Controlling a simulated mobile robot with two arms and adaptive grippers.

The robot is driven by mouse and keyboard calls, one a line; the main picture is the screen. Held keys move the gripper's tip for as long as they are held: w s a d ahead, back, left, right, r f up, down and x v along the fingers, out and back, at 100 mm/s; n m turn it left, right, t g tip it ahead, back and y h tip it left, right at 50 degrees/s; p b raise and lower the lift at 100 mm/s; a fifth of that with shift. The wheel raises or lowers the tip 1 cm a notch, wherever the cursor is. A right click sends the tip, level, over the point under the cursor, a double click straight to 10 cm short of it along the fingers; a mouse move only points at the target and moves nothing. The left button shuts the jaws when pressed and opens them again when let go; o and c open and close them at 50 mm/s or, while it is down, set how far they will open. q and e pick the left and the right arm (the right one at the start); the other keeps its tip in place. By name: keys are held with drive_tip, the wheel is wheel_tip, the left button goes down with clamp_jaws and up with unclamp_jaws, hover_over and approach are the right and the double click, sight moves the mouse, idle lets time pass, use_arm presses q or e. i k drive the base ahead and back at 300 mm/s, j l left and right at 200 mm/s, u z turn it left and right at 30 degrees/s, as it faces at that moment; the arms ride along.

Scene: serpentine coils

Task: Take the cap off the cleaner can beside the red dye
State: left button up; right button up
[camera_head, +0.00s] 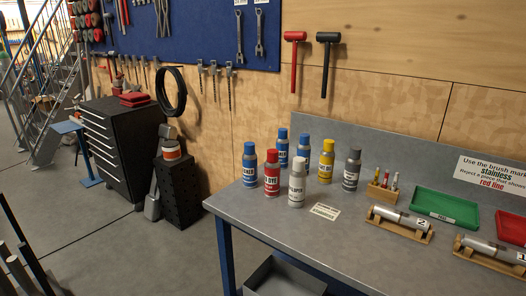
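A blue can (250,168) stands upright at the left end of the can group on the grey workbench (330,232). Its label is partly legible and seems to end in "NER"; its top is blue. The red can (271,176), lettered "DYE", stands just to its right. Two more blue cans stand behind, one at the back (283,150) and one to its right (303,155); their labels are partly hidden or too small to read. Neither of my grippers shows in this view.
A white can (297,187) stands in front; a yellow can (326,163) and a grey can (351,170) stand right. A small card (324,211), marker holder (382,190), cylinders on wooden cradles (400,222) and green tray (445,207) lie further right. The bench's front left is clear.

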sight(249, 146)
drive_tip(key=i+j+z, duration=0.15)
drive_tip(key=z, duration=0.25)
drive_tip(key=j+z, duration=0.2)
drive_tip(key=z, duration=0.2)
drive_tip(key=i+j+z, duration=0.15)
drive_tip(key=j+z, duration=0.25)
drive_tip(key=l, duration=0.15)
